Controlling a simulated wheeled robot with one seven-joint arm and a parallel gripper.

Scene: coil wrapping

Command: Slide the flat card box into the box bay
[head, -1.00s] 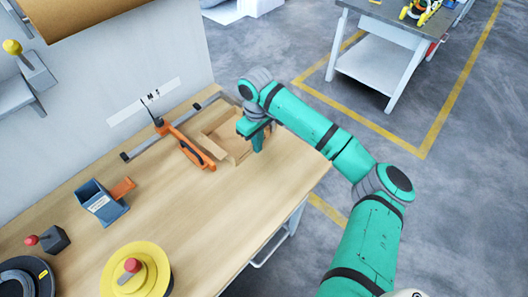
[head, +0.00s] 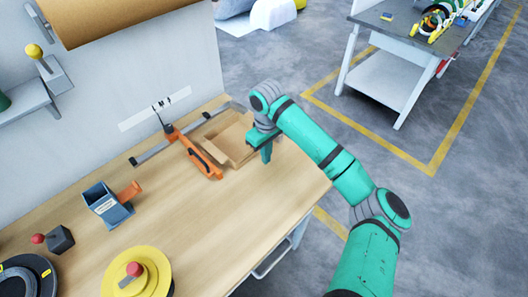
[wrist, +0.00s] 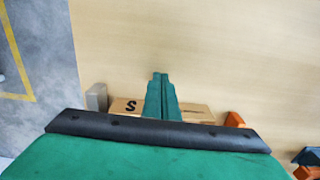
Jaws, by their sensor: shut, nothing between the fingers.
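The brown card box (head: 218,150) lies at the back right of the wooden bench, beside an orange tool. In the head view it looks like a shallow, tray-like shape with raised sides. In the wrist view a card strip (wrist: 195,109) with a black S shows behind my fingers. My gripper (head: 266,158) is at the box's right side, pointing down, with its fingers together and empty. It also shows in the wrist view (wrist: 160,76). My gripper hides part of the box. I cannot tell whether they touch, nor clearly make out the box bay.
The orange tool (head: 200,160) and a grey rail (head: 150,155) lie left of the box. A blue bin (head: 108,206), a yellow disc (head: 140,282) and a red-knobbed block (head: 60,239) stand farther left. The bench front (head: 235,210) is clear.

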